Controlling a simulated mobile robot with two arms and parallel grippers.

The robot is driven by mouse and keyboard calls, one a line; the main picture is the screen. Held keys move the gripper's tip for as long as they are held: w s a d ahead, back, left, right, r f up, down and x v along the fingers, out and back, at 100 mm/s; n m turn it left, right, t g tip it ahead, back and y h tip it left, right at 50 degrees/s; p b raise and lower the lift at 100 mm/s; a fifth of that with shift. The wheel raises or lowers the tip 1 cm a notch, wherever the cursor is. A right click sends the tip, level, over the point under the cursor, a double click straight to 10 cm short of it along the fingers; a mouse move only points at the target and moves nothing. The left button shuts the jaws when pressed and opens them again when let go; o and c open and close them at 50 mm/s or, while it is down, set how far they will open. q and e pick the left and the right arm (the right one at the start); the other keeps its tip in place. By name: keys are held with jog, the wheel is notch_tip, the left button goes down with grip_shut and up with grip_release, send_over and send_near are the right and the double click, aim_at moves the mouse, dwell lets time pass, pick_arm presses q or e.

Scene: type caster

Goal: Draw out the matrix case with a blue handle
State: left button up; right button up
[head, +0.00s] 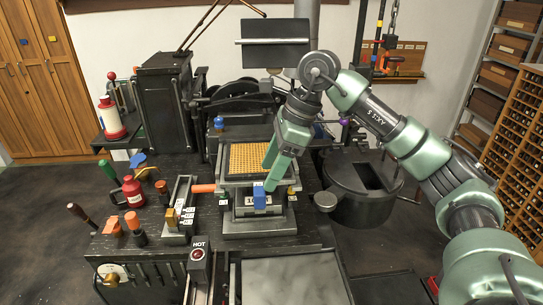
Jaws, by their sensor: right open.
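The matrix case (249,157) appears as a tan gridded plate in a dark frame on the machine in the middle of the head view. A blue handle (258,189) stands at the front of the machine, just below the gridded plate. My right gripper (270,178) comes down from above right. Its green fingers are open and point down at the handle's right side, covering the right part of the grid. I cannot tell whether a finger touches the handle. My left gripper is not in view.
A black round pot (359,207) stands right of the machine. On the bench to the left are a small red can (133,193), several coloured-handled tools and a block with brass pieces (180,217). A flat grey plate (290,280) lies in front.

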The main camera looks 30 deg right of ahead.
aim_at(261, 190)
jog(key=x, duration=0.2)
jog(key=p+x, duration=0.1)
jog(key=x, duration=0.2)
jog(key=shift+s+a+f+p, duration=0.25)
jog(key=shift+a+f+p, duration=0.05)
jog(key=shift+a+p, duration=0.1)
jog(key=shift+w+a+f, duration=0.1)
jog(key=shift+w+f, duration=0.05)
jog(key=shift+f, duration=0.4)
grip_shut()
dwell(0.6)
jog(key=c, duration=1)
grip_release()
grip_shut()
